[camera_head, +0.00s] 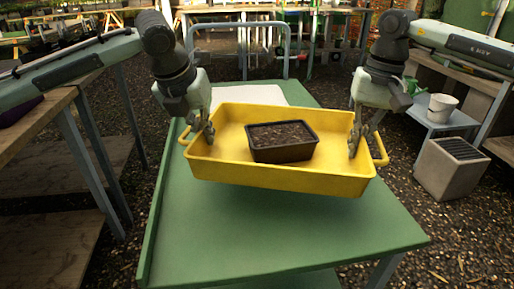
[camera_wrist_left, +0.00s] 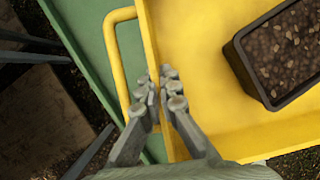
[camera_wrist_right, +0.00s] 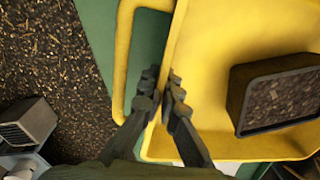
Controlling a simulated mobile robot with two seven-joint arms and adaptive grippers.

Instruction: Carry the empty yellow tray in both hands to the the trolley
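The yellow tray (camera_head: 280,178) is level or nearly so over the green trolley top (camera_head: 285,240), with a shadow under it; it looks slightly raised, its underside hidden. It is not empty: a dark rectangular pot of soil (camera_head: 282,152) stands inside. My left gripper (camera_head: 207,136) is shut on the tray's left wall beside the handle loop; the wrist view shows fingers on both sides of the rim (camera_wrist_left: 158,85). My right gripper (camera_head: 355,148) is shut on the right wall likewise, shown in its wrist view (camera_wrist_right: 163,90).
A grey tube handle (camera_head: 240,26) rises behind the trolley, and a pale sheet (camera_head: 250,94) lies at its far end. A wooden bench (camera_head: 40,125) stands left. A grey box (camera_head: 450,168) and small table with a white pot (camera_head: 441,108) stand right.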

